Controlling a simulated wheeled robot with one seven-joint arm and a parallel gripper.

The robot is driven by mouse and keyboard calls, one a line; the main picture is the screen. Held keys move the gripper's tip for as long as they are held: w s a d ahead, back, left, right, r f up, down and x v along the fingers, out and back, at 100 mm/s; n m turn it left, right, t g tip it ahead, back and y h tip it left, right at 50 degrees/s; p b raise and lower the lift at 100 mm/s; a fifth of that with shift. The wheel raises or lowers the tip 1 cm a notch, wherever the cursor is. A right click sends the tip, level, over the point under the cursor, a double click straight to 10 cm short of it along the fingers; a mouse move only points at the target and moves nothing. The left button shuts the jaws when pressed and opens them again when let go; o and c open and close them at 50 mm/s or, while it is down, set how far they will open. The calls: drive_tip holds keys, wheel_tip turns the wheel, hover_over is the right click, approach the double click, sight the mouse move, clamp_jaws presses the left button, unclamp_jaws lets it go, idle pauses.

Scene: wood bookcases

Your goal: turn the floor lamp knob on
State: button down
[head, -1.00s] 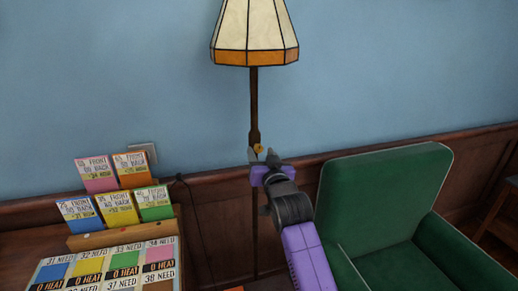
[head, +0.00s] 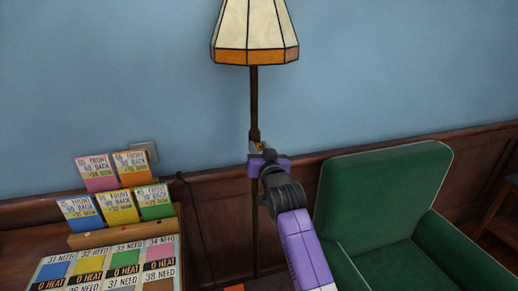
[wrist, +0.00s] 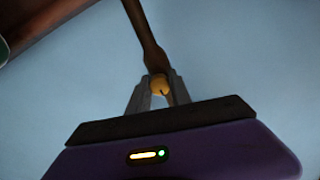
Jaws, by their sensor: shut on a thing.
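The floor lamp (head: 254,95) stands against the blue wall, with a cream and orange panelled shade (head: 254,32) on a dark brown pole. Its small yellow knob (wrist: 160,86) sits on the thick part of the pole. My gripper (head: 258,148) is at the knob, on the front of the pole. In the wrist view my gripper (wrist: 159,90) has one grey finger on each side of the knob and is shut on it. In the head view the knob is mostly hidden by my gripper. The shade shows no clear glow.
A green armchair (head: 375,195) stands to the right of the pole. At lower left, a table holds a card rack (head: 125,230) and a grid of coloured cards (head: 110,265). A wall outlet (head: 145,151) and dark cord are behind. Wood panelling runs along the wall.

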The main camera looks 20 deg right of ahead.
drive_tip(key=shift+f+m, duration=0.1)
drive_tip(key=shift+m, duration=0.3)
drive_tip(key=m+b, duration=0.1)
drive_tip(key=m, duration=0.7)
drive_tip(key=m+p, duration=0.1)
drive_tip(key=m, duration=0.3)
drive_tip(key=shift+m+g, duration=0.3)
drive_tip(key=shift+d+m+y+p, duration=0.1)
drive_tip(key=shift+m+y+p, duration=0.2)
drive_tip(key=shift+m+p, duration=1.25)
drive_tip(key=shift+f+m+b, duration=0.1)
drive_tip(key=shift+m+b, duration=0.45)
drive_tip(key=shift+m, duration=0.1)
drive_tip(key=c, duration=1.2)
unclamp_jaws()
